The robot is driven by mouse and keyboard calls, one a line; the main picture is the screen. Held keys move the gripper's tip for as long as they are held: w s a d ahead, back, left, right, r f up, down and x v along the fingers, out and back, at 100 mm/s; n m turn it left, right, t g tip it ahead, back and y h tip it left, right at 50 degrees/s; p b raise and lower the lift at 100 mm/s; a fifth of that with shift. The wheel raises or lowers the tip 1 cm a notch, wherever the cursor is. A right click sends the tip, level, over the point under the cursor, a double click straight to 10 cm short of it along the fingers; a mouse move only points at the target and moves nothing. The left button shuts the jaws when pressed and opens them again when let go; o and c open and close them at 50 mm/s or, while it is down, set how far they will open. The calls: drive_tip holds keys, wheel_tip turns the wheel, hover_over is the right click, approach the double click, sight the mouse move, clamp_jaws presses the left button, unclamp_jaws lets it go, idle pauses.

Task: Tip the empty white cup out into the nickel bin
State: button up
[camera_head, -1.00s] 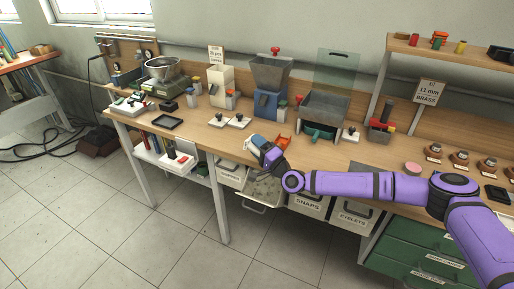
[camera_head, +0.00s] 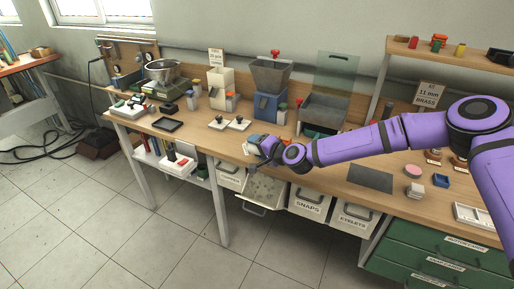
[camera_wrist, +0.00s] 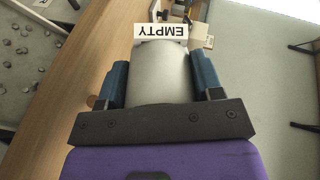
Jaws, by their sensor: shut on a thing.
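My gripper (camera_head: 257,147) is above the front edge of the workbench. In the wrist view its two blue fingers (camera_wrist: 160,80) are shut around the sides of a pale grey-white cup (camera_wrist: 158,75). A white label reading "EMPTY" (camera_wrist: 161,31) shows at the cup's far end. In the head view the cup is mostly hidden by the gripper, and its tilt is hard to tell. A pulled-out bin (camera_head: 247,206) with small pieces inside is below the gripper. Grey round pieces (camera_wrist: 24,55) show at upper left in the wrist view. I cannot read a nickel label.
Closed bins marked "SNAPS" (camera_head: 309,200) and "EYELETS" (camera_head: 355,217) are right of the open bin. A blue hopper (camera_head: 268,104) and a grey tray machine (camera_head: 323,110) stand behind the gripper. A dark mat (camera_head: 370,178) and pink disc (camera_head: 413,170) lie to the right.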

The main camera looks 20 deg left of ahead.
drive_tip(key=shift+a+r+g+h, duration=0.1)
drive_tip(key=shift+g+h, duration=0.15)
drive_tip(key=shift+h, duration=0.5)
drive_tip(key=shift+d+r+g+h, duration=0.15)
drive_tip(key=shift+g+h, duration=0.15)
drive_tip(key=shift+h, duration=0.5)
drive_tip(key=shift+a+r+g+h, duration=0.15)
drive_tip(key=shift+g+h, duration=0.1)
drive_tip(key=shift+h, duration=0.5)
drive_tip(key=shift+r, duration=0.1)
drive_tip(key=shift+s+h, duration=0.15)
drive_tip(key=shift+h, duration=0.25)
drive_tip(key=shift+g+h, duration=0.3)
drive_tip(key=shift+h, duration=0.1)
drive_tip(key=shift+n+h, duration=0.3)
drive_tip(key=shift+r+h, duration=0.15)
drive_tip(key=shift+h, duration=0.15)
drive_tip(key=shift+g+h, duration=0.4)
drive_tip(key=shift+h, duration=0.2)
drive_tip(key=h, duration=0.1)
drive_tip(key=g+h, duration=0.1)
drive_tip(key=h, duration=0.2)
drive_tip(key=shift+r+h, duration=0.3)
drive_tip(key=shift+g+h, duration=0.3)
